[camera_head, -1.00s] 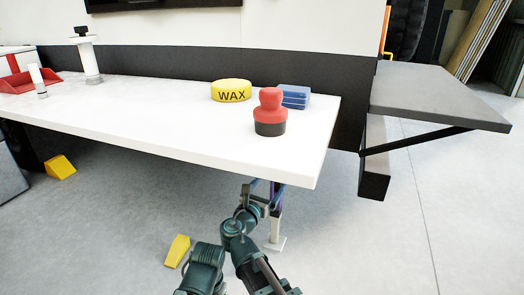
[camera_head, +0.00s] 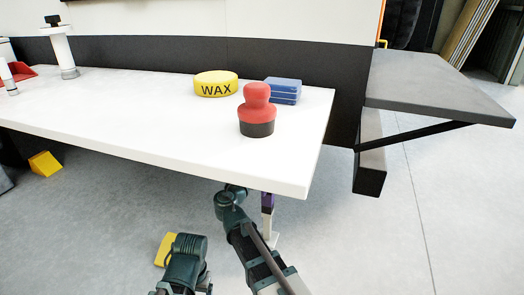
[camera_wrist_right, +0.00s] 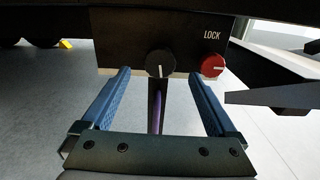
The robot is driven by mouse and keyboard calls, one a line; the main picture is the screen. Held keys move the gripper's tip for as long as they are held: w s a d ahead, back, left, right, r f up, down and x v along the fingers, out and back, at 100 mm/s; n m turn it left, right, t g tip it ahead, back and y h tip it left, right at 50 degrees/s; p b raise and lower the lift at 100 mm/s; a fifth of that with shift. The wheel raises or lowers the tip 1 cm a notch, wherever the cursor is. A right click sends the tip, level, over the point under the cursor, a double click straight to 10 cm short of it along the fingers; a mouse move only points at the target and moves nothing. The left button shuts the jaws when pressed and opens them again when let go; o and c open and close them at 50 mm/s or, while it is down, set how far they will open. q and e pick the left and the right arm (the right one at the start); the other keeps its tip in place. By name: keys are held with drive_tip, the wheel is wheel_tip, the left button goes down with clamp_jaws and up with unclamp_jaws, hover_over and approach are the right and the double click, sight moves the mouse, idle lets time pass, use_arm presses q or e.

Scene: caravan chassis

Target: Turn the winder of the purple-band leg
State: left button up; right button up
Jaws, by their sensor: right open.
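In the right wrist view a round black winder knob (camera_wrist_right: 160,64) with a pale mark sits on a dark housing (camera_wrist_right: 115,45). Below it hangs the leg with its purple band (camera_wrist_right: 158,108). My right gripper (camera_wrist_right: 160,73) is open, its blue fingers on either side of the knob. Neither finger visibly touches it; the exact depth is unclear. In the head view the purple-band leg (camera_head: 267,203) shows under the right end of the white bench, beside my arm. The bench hides the winder and my right gripper there. My left gripper is not in view.
A red knob (camera_wrist_right: 212,66) marked LOCK is close right of the winder. The white bench (camera_head: 140,115) overhangs the arm and carries a yellow WAX tin (camera_head: 215,84), a red-topped tool (camera_head: 257,110) and blue blocks (camera_head: 283,90). A grey shelf (camera_head: 430,85) is at right.

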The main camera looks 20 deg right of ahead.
drive_tip(key=x, duration=0.7)
drive_tip(key=shift+w, duration=0.1)
drive_tip(key=c, duration=1.4)
